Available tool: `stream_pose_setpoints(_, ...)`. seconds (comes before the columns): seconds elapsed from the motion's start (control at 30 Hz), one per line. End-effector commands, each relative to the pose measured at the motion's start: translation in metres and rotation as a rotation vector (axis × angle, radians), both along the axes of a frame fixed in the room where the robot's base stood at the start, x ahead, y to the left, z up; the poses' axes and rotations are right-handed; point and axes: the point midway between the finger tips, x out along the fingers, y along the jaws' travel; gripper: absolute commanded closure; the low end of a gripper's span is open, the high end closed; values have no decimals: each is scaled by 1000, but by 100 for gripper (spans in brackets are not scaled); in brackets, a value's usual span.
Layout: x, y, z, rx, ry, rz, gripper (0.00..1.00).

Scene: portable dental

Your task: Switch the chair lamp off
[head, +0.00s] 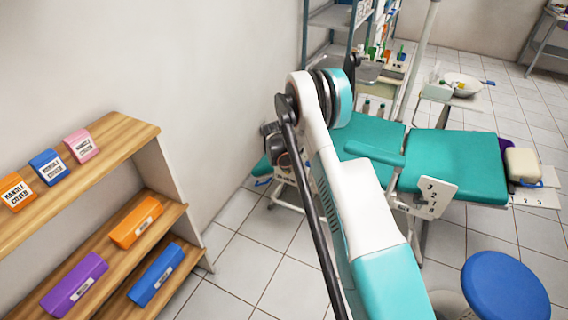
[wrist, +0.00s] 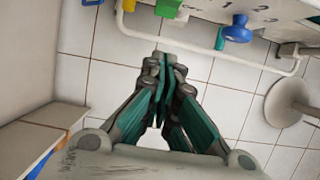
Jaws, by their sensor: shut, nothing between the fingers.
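My gripper (wrist: 163,64) is shut and empty in the wrist view, its fingertips together above the tiled floor. A pale panel (wrist: 205,12) with printed numbers is at the top of that view, beyond the fingertips. A blue knob (wrist: 238,28) is on its near edge, right of the fingertips and apart from them. The teal dental chair (head: 458,165) is in the head view, partly behind my arm. A small white plate (head: 437,197) numbered 3, 2, 1 is at its side. I cannot make out the chair lamp or its switch. My fingers are hidden in the head view.
A wooden shelf (head: 150,170) with coloured boxes stands at the left by the wall. A blue stool (head: 503,287) is at the lower right. A white pipe (wrist: 195,50) runs beyond the fingertips in the wrist view. Tiled floor (head: 258,255) is clear between shelf and chair.

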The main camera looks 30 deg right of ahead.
Motion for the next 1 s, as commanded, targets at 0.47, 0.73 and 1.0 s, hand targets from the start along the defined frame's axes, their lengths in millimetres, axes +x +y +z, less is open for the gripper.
stream_pose_setpoints(0.47,23,-29,-16,1,-1,0,100)
stream_pose_setpoints(0.73,23,-29,-16,-2,-2,0,100)
stream_pose_setpoints(1.0,26,-34,-23,-89,-68,-1,100)
